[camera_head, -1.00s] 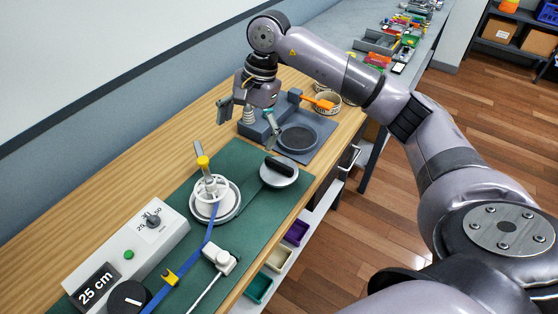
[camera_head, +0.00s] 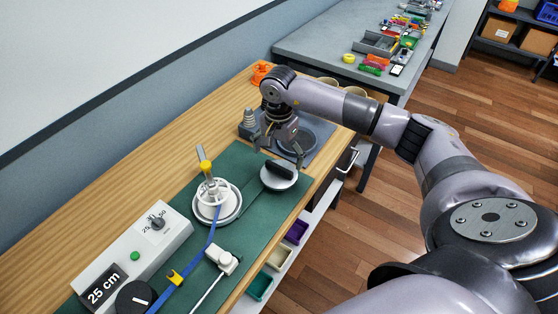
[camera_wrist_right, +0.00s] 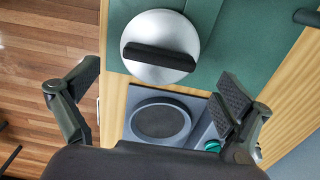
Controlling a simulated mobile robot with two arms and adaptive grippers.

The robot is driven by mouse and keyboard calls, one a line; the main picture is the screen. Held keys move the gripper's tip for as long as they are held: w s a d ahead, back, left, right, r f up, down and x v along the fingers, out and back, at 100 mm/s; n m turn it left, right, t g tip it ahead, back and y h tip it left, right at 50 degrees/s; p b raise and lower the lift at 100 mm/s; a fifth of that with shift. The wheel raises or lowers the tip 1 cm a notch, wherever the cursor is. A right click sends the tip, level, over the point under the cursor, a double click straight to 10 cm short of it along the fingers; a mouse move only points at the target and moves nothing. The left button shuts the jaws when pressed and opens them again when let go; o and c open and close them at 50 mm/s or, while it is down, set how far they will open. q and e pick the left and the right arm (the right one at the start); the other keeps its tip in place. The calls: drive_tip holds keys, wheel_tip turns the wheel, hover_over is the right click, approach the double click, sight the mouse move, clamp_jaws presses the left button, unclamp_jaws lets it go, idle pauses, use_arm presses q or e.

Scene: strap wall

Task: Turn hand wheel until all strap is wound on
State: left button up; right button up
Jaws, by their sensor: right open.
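A white reel (camera_head: 224,212) with a yellow-collared upright lever (camera_head: 205,163) stands on the green mat (camera_head: 247,155). The blue strap (camera_head: 195,259) runs from the reel to the lower left, through a yellow clip (camera_head: 174,277). A silver disc with a black bar handle (camera_head: 279,177) sits on the mat right of the reel; it also shows top centre in the right wrist view (camera_wrist_right: 186,76). My right gripper (camera_head: 281,152) is open and empty near this disc, its fingers wide apart in the wrist view (camera_wrist_right: 160,88). My left gripper is out of view.
A grey control box (camera_head: 180,232) with a knob, green button and "25 cm" display (camera_head: 103,284) stands at the left. A white fitting with a rod (camera_head: 227,262) is beside the strap. A grey fixture with a dark round pad (camera_head: 318,135) lies beyond the disc.

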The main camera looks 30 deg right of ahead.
sight(279, 166)
drive_tip(key=shift+f+p, duration=0.35)
drive_tip(key=shift+f, duration=1.7)
drive_tip(key=shift+c, duration=0.2)
drive_tip(key=c, duration=1.1)
